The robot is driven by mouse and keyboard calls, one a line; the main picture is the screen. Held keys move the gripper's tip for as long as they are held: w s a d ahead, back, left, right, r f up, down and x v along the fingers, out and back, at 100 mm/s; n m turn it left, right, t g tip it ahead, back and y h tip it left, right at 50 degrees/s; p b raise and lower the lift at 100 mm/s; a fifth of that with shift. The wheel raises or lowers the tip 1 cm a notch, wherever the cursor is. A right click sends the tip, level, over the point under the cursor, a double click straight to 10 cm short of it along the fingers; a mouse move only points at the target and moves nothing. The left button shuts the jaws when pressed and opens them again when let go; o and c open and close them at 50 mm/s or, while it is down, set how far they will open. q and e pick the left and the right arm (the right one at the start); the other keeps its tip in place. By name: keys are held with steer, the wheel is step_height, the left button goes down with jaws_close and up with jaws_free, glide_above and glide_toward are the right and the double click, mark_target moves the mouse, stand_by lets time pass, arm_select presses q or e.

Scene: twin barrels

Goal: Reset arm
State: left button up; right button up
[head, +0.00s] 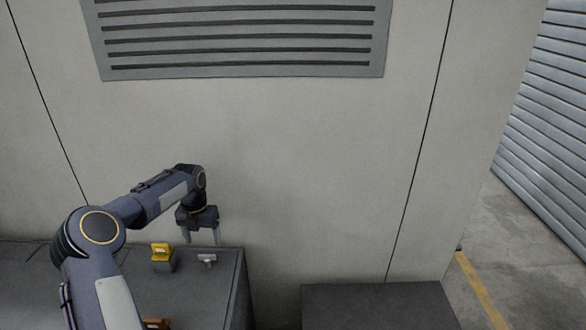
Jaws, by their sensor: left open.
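My left arm comes in from the lower left and bends over the dark grey bench top. My left gripper (202,237) points down with its two fingers apart, open and empty. It hangs over the back right part of the bench, close to a small grey metal piece (206,259); I cannot tell whether it touches it. A small yellow object on a dark block (161,251) stands to the left of the gripper. My right gripper does not show.
The dark bench (226,280) ends at a right edge near the gripper. An orange-brown object (156,323) is cut off at the bottom. A separate dark box top (378,305) stands to the right, across a gap. A wall with a vent (240,42) rises behind.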

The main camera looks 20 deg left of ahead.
arm_select(q)
steer(key=s+d+r+n+t, duration=0.2)
steer(key=s+d+r+n, duration=0.9)
steer(key=d+r+n, duration=0.35)
steer(key=s+d+n+t+h, duration=0.1)
steer(key=s+d+n, duration=0.2)
steer(key=s+n, duration=0.3)
steer(key=s+d+f+n+t+h, duration=0.1)
steer(key=s+d+n, duration=0.3)
steer(key=s+n, duration=0.3)
steer(key=s+d+n+t+h, duration=0.1)
steer(key=s+d+n, duration=0.3)
steer(key=s+n, duration=0.3)
steer(key=shift+s+f+t+h, duration=0.25)
steer(key=shift+s+t+h, duration=0.05)
steer(key=shift+s+h, duration=0.1)
steer(key=shift+d+n, duration=0.1)
steer(key=shift+n, duration=0.15)
